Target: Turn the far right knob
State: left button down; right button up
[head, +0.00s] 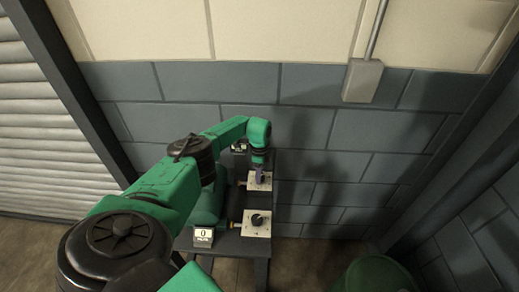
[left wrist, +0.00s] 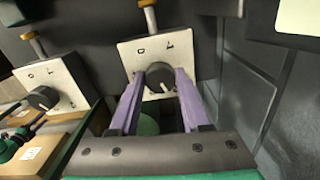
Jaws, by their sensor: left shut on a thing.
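The far right knob is a dark round knob (left wrist: 159,76) on a pale square plate (left wrist: 191,50) marked 0 and 1, seen in the left wrist view. My left gripper (left wrist: 160,82) has its purple fingers on both sides of this knob and is shut on it. In the head view the gripper (head: 259,175) is over the far plate (head: 252,186), and it mostly hides the knob there. The near knob (head: 257,218) sits on its own plate, clear of the gripper; it also shows in the left wrist view (left wrist: 43,98). My right gripper is not in view.
A small display (head: 203,236) reading 0 stands at the bench's near left, and another dark box (head: 239,147) at the back. A grey wall box (head: 362,80) with a pipe is above right. A green round object (head: 375,275) stands on the floor at lower right.

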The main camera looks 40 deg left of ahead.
pick_arm(q)
jog(key=shift+w+r+n+p, duration=0.15)
jog(key=shift+r+n+p, duration=0.15)
jog(key=shift+n, duration=0.5)
jog(key=shift+f, duration=0.1)
jog(key=shift+c, duration=2.4)
grip_release()
jog(key=shift+o, duration=0.6)
jog(key=shift+f, duration=0.1)
